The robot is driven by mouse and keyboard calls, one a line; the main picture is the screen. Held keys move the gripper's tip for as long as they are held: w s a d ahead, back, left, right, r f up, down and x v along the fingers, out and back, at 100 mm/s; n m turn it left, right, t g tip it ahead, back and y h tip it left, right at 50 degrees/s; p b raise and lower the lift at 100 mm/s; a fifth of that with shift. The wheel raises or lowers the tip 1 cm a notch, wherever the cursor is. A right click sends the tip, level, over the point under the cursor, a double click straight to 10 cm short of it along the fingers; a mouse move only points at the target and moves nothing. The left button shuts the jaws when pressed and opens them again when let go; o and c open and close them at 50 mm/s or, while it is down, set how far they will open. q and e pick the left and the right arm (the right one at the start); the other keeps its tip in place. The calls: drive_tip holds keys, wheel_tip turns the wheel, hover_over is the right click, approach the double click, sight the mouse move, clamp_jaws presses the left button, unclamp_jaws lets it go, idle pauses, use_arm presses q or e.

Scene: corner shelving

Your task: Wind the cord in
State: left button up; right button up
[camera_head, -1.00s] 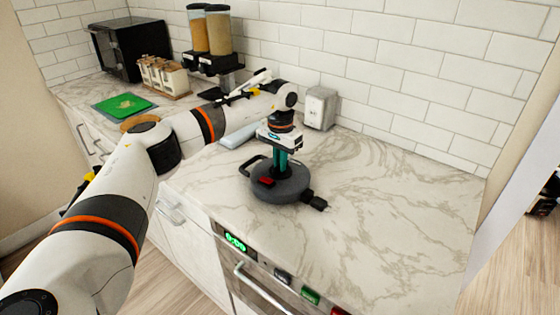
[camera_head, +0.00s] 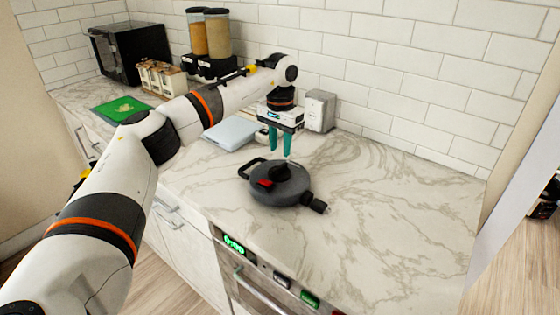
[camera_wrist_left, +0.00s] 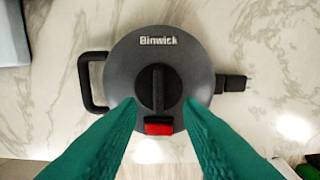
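The cord reel (camera_head: 270,190) is a flat, dark grey round case lying on the marble counter. It has a loop handle on its left, and a black knob (camera_wrist_left: 159,88) on top. A red button (camera_wrist_left: 159,126) sits at the near rim. The black plug (camera_head: 315,204) is close against the right side; no length of loose cord shows. My left gripper (camera_head: 280,152) has teal fingers pointing down, apart and empty, above the reel. In the left wrist view its fingertips (camera_wrist_left: 160,105) are on either side of the knob in the picture. My right gripper is not in view.
A pale blue flat object (camera_head: 231,132) lies behind the reel, left of my left gripper. A grey box (camera_head: 320,110) stands by the tiled wall. Food dispensers (camera_head: 208,40), a jar rack (camera_head: 162,78) and a green board (camera_head: 122,107) are further left. The counter to the right is clear.

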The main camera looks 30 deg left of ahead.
sight(280, 167)
use_arm(q)
wheel_tip(280, 167, up, 6)
drive_tip(key=shift+f, duration=0.15)
idle(0.6)
